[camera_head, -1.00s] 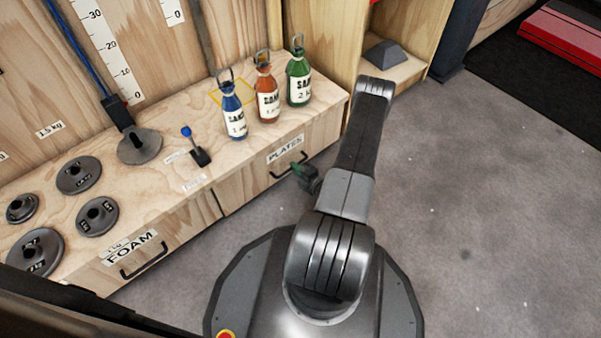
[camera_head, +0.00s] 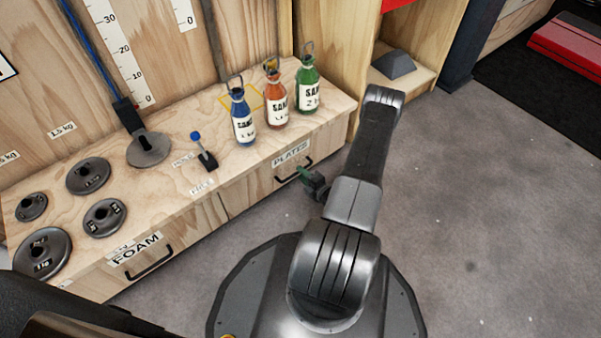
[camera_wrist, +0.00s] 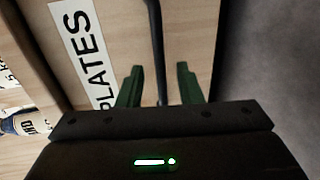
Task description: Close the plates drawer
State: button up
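The plates drawer (camera_head: 262,185) is the right-hand drawer front of the wooden bench, with a PLATES label (camera_head: 291,154) and a black handle. Its front looks about level with the FOAM drawer beside it. My gripper (camera_head: 302,173) is at the handle. In the wrist view, the drawer's handle (camera_wrist: 154,40) runs as a dark bar between the two green fingers of my gripper (camera_wrist: 160,88). The fingers stand apart with a gap on each side of the bar. The PLATES label also shows there (camera_wrist: 84,50), left of the fingers.
Blue (camera_head: 242,125), orange (camera_head: 276,103) and green (camera_head: 307,90) sand bottles stand on the bench above the drawer. Several dark weight plates (camera_head: 88,176) lie at the left. The FOAM drawer (camera_head: 140,255) is on the left. The grey floor at the right is clear.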

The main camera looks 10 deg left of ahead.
jog(key=p+v, duration=0.3)
jog(key=v, duration=0.9)
jog(key=b+x, duration=0.4)
jog(key=x, duration=0.9)
